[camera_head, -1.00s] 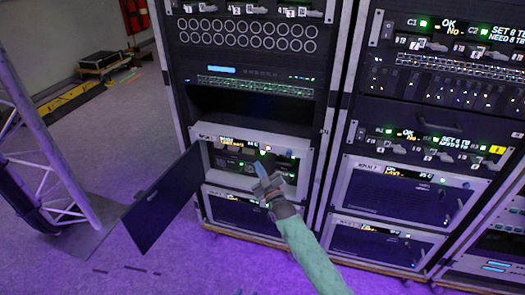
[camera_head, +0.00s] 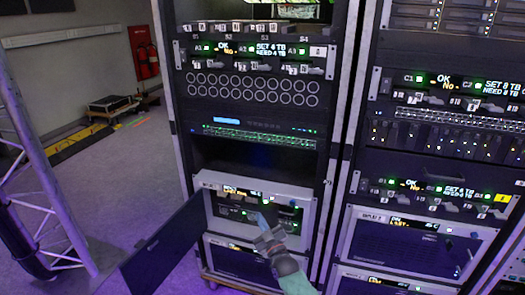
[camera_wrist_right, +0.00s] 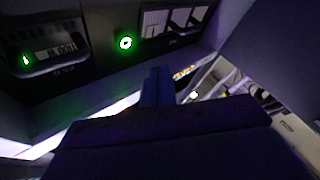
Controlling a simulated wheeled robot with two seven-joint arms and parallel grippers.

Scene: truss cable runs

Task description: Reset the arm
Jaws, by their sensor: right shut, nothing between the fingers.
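My right gripper (camera_head: 268,222) comes up from the bottom of the head view. It is shut and empty, in front of a rack unit (camera_head: 240,205) whose dark door (camera_head: 165,245) hangs open to the left. In the right wrist view the shut fingers (camera_wrist_right: 157,88) point at a dark panel (camera_wrist_right: 95,35) with a green ring light and small slots. I cannot tell whether the fingertips touch the unit. My left gripper is not in view.
The rack (camera_head: 255,140) fills the middle, with a second rack (camera_head: 425,150) to its right. A metal truss (camera_head: 45,190) stands at the left.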

